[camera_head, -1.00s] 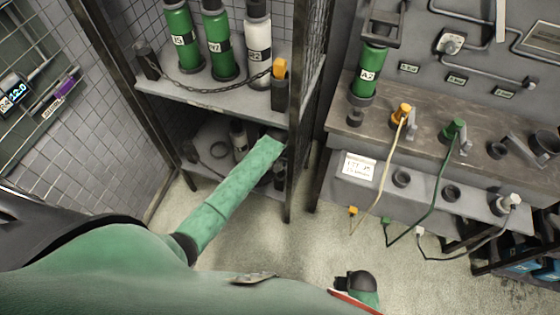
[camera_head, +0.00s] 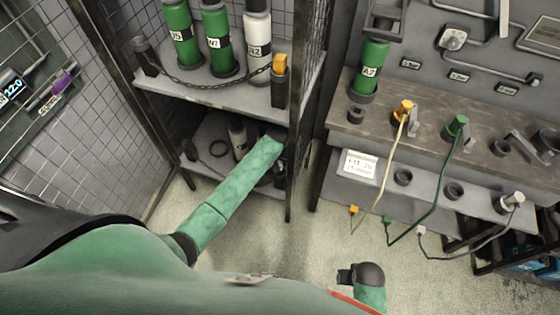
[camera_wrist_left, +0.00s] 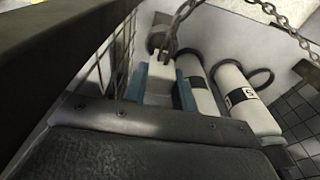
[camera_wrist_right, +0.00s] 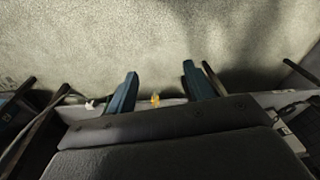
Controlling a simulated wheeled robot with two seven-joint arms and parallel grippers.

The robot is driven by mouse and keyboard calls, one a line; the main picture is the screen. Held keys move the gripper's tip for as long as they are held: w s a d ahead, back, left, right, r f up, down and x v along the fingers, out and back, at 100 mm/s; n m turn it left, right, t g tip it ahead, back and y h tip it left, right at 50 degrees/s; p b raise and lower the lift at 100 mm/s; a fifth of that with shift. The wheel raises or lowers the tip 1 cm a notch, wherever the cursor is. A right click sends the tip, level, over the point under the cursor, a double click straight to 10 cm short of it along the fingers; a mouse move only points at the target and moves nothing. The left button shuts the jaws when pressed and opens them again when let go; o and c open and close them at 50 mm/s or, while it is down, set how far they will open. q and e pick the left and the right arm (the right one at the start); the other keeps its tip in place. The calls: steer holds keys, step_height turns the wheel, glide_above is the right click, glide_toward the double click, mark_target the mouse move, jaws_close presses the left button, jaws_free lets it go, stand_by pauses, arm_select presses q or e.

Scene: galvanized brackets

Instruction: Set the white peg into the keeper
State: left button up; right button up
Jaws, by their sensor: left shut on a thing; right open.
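My left arm reaches into the lower shelf bay of the rack in the head view, where its gripper (camera_head: 274,142) is mostly hidden beside the front post. In the left wrist view the blue fingers of my left gripper (camera_wrist_left: 160,90) are shut on the white peg (camera_wrist_left: 160,77). A chain (camera_wrist_left: 172,38) runs up from the peg's far end. I cannot make out the lower keeper clearly, or whether the peg touches it. My right gripper (camera_wrist_right: 159,86) is open and empty, above bare floor.
On the upper shelf (camera_head: 205,97), another chain runs to an orange peg (camera_head: 280,64) in a dark post. White cylinders (camera_wrist_left: 245,100) stand close beside my left gripper. The rack's front post (camera_head: 291,180) is close to it. A workbench (camera_head: 480,135) with corded plugs stands at right.

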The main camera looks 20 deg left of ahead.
arm_select(q)
steer(key=shift+f, duration=0.2)
steer(key=shift+f+b, duration=0.3)
steer(key=shift+b, duration=0.2)
steer(key=shift+r, duration=0.1)
arm_select(e)
steer(key=r, duration=0.5)
steer(key=shift+w+a+r, duration=0.15)
steer(key=shift+w+a, duration=0.05)
steer(key=shift+w, duration=0.05)
arm_select(q)
steer(key=shift+s+p, duration=0.1)
steer(key=shift+p, duration=0.95)
arm_select(e)
steer(key=shift+w+r, duration=0.1)
steer(key=shift+r, duration=0.75)
arm_select(q)
steer(key=shift+f, duration=0.8)
arm_select(e)
steer(key=shift+f, duration=0.25)
arm_select(q)
steer(key=shift+f+b, duration=0.45)
steer(key=shift+f, duration=0.25)
arm_select(e)
steer(key=shift+f, duration=0.25)
arm_select(q)
steer(key=shift+f, duration=0.35)
arm_select(e)
steer(key=shift+f, duration=0.1)
